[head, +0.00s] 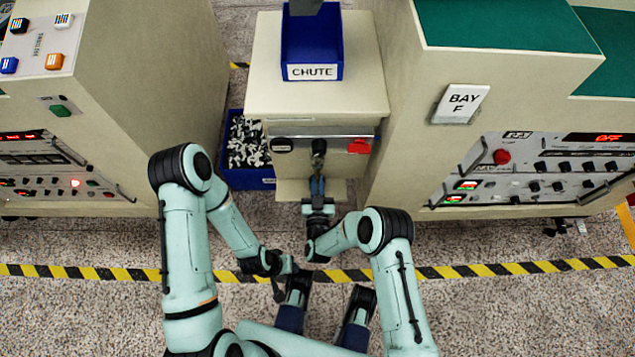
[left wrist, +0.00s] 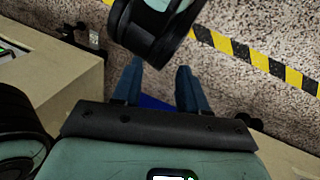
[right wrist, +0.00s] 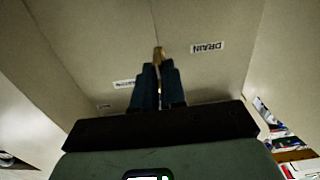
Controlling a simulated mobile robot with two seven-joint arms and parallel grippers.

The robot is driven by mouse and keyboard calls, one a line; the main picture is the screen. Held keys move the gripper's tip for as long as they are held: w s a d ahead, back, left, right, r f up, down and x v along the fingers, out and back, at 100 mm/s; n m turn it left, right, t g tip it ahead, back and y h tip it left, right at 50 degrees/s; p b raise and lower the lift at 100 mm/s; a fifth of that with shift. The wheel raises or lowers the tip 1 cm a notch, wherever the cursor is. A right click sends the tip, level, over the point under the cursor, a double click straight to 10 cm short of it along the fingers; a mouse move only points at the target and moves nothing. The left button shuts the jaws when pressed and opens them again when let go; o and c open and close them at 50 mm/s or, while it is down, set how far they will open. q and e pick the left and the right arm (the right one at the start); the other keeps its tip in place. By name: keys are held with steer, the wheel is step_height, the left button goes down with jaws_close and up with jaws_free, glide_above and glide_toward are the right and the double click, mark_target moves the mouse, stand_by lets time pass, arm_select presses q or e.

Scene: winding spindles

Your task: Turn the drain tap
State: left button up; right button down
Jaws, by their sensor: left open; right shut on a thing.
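The drain tap (right wrist: 158,54) shows in the right wrist view as a small brass-coloured piece between my right fingertips. A DRAIN label (right wrist: 207,47) is beside it on the beige panel. My right gripper (right wrist: 158,68) is shut on the tap. In the head view my right gripper (head: 317,185) is at the lower front of the beige chute cabinet (head: 355,95), and the tap itself is hidden there. My left gripper (left wrist: 155,85) is open and empty in the left wrist view, its blue fingers apart over the floor. In the head view the left arm hangs low, away from the cabinet.
A blue CHUTE bin (head: 312,45) tops the cabinet. A dark knob (head: 318,147) is on its front panel. A blue crate (head: 235,178) of small parts stands at its left. Striped tape (head: 480,270) crosses the open floor.

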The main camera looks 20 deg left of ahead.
steer(key=c, duration=1.5)
jaws_free()
arm_select(q)
steer(key=s+d+r+g+p, duration=0.2)
steer(key=s+r+p, duration=0.3)
steer(key=s, duration=0.1)
steer(key=shift+d+r+h, duration=0.2)
steer(key=shift+r+h, duration=0.1)
steer(key=shift+h, duration=0.1)
arm_select(e)
steer(key=shift+v, duration=6.7)
arm_select(q)
steer(key=shift+w, duration=0.1)
arm_select(e)
steer(key=shift+w+d, duration=0.1)
